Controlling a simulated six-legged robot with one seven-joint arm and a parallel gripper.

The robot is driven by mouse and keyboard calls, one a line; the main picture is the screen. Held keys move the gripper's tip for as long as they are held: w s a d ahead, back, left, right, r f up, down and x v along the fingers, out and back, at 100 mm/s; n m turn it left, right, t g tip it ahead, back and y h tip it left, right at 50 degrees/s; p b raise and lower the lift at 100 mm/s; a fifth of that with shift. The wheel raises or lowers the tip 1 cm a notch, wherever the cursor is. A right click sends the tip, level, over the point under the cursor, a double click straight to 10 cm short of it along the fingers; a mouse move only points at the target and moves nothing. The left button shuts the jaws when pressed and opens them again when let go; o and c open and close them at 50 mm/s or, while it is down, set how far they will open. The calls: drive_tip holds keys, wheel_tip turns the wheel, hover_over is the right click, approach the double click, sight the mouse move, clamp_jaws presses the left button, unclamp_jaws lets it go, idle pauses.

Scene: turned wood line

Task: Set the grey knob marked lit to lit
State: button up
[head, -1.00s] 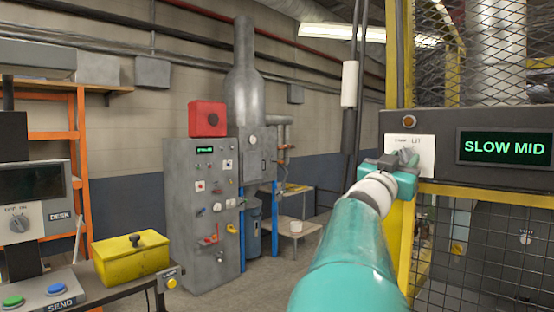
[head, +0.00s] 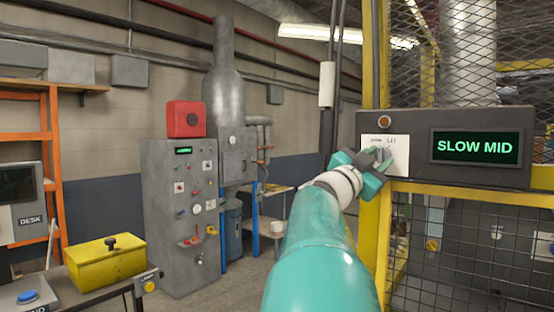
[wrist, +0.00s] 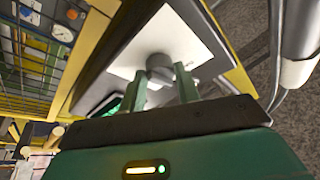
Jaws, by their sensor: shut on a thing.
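The grey knob (head: 382,153) sits on a white plate (head: 402,153) on a dark panel at the right of the head view. The plate has a small, hard-to-read word at left and "LIT" at right. My teal gripper (head: 372,163) is at the plate, shut on the knob and tilted. In the wrist view the knob (wrist: 160,64) shows at the fingertips of my gripper (wrist: 163,78), in front of the white plate (wrist: 172,38). The fingers partly hide the knob, so I cannot tell which way it points.
A green-lit display (head: 476,147) beside the plate reads "SLOW MID". An amber round light (head: 384,121) is above the plate. Yellow posts and wire mesh (head: 460,235) surround the panel. A grey control cabinet (head: 160,235) and a yellow box (head: 105,265) stand to the left.

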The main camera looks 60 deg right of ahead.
drive_tip(key=m, duration=0.1)
drive_tip(key=m+g+y, duration=0.1)
drive_tip(key=m, duration=0.2)
drive_tip(key=shift+w+d+r+m+y, duration=0.1)
drive_tip(key=shift+w+m+y, duration=0.2)
drive_tip(key=shift+m, duration=0.1)
drive_tip(key=shift+r+m+g+y, duration=0.1)
drive_tip(key=shift+m+g+y, duration=0.5)
drive_tip(key=shift+m, duration=1.3)
drive_tip(key=o, duration=1)
drive_tip(key=shift+d, duration=0.15)
drive_tip(key=shift+c, duration=0.2)
drive_tip(key=shift+s+a, duration=0.1)
drive_tip(key=shift+a, duration=0.1)
drive_tip(key=shift+y, duration=0.3)
drive_tip(key=v, duration=1.3)
drive_tip(key=shift+a, duration=0.4)
